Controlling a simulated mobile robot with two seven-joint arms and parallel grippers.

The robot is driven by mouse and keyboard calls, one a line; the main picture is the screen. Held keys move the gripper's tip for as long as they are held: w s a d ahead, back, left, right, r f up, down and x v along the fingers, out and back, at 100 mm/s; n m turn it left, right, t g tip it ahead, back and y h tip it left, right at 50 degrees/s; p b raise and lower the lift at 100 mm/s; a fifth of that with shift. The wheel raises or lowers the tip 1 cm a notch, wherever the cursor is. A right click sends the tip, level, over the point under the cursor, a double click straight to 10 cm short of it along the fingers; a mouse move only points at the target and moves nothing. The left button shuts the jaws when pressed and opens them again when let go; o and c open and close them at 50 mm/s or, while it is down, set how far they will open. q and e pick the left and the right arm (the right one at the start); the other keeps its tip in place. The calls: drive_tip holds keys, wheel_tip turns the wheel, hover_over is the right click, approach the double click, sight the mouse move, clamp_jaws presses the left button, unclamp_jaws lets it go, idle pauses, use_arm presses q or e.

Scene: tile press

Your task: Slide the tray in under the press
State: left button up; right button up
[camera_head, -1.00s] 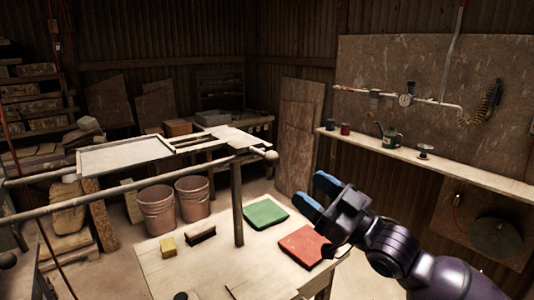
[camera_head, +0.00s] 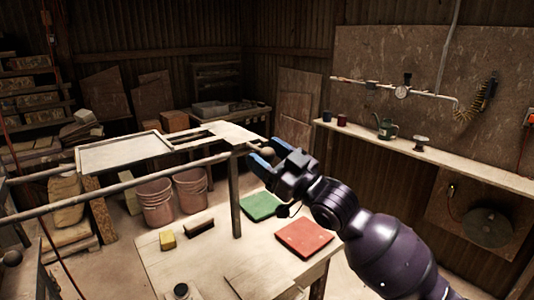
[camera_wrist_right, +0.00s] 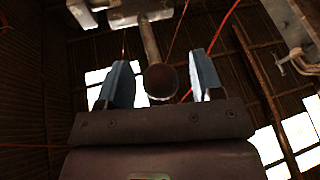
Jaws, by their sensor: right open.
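In the right wrist view the knob (camera_wrist_right: 161,80) shows between the open fingers, with gaps on both sides. I cannot clearly make out the press. My left gripper is not in view.
A low table in front carries a green slab (camera_head: 259,206), a red slab (camera_head: 304,238), a yellow sponge (camera_head: 167,240) and a brush (camera_head: 199,227). Two buckets (camera_head: 155,203) stand beneath the bar. A wall shelf (camera_head: 440,165) with a watering can (camera_head: 386,129) runs along the right.

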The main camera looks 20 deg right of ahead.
clamp_jaws()
idle(0.4)
drive_tip(key=shift+a, duration=0.15)
